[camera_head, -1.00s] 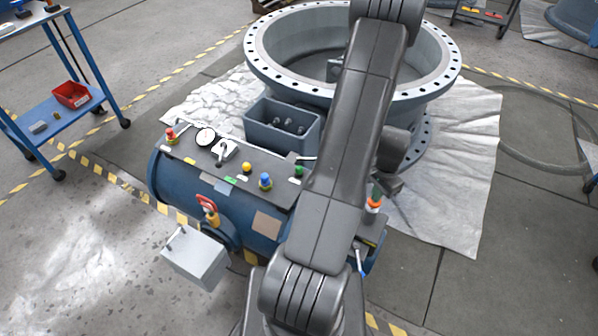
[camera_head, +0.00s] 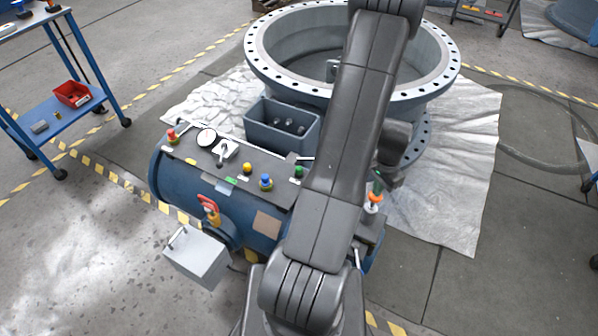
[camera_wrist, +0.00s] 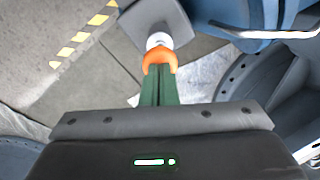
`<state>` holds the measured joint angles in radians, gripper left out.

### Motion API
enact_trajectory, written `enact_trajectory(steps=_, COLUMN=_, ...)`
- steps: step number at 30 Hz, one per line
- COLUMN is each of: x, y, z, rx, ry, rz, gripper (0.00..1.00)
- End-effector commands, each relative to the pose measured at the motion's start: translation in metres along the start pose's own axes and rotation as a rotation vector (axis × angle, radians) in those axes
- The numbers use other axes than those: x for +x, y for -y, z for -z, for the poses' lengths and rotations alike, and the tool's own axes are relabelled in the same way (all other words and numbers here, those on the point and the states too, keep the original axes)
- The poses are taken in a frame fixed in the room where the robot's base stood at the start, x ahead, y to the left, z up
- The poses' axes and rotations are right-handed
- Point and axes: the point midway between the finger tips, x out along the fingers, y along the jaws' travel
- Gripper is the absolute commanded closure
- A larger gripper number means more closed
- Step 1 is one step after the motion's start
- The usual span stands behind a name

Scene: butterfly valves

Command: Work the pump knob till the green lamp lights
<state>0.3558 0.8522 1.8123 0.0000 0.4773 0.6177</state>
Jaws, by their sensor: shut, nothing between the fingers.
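The pump knob looks to be the orange cap (camera_head: 375,197) on a white stem at the right end of the blue tank unit. It also shows in the wrist view (camera_wrist: 158,58), above the white stem. My gripper (camera_head: 377,184) is over it, its green fingers shut together and empty. In the wrist view the fingers (camera_wrist: 157,88) meet the edge of the orange cap; whether they touch it I cannot tell. A green dome (camera_head: 299,171) is on the tank's top panel; it does not clearly look lit, and whether it is the lamp I cannot tell.
The panel also carries a yellow dome (camera_head: 247,168), a blue knob (camera_head: 266,181), a red knob (camera_head: 171,135) and a gauge (camera_head: 206,137). A grey-blue bin (camera_head: 268,138) and a large flanged ring (camera_head: 258,62) stand behind. My arm hides part of the tank.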

Motion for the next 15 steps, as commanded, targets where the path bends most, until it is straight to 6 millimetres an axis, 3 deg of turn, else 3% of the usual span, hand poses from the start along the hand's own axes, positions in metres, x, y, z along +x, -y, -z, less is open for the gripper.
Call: enact_trajectory(steps=15, x=0.017, y=0.0, z=0.0, rx=0.0, ry=0.0, rz=0.0, gripper=1.0)
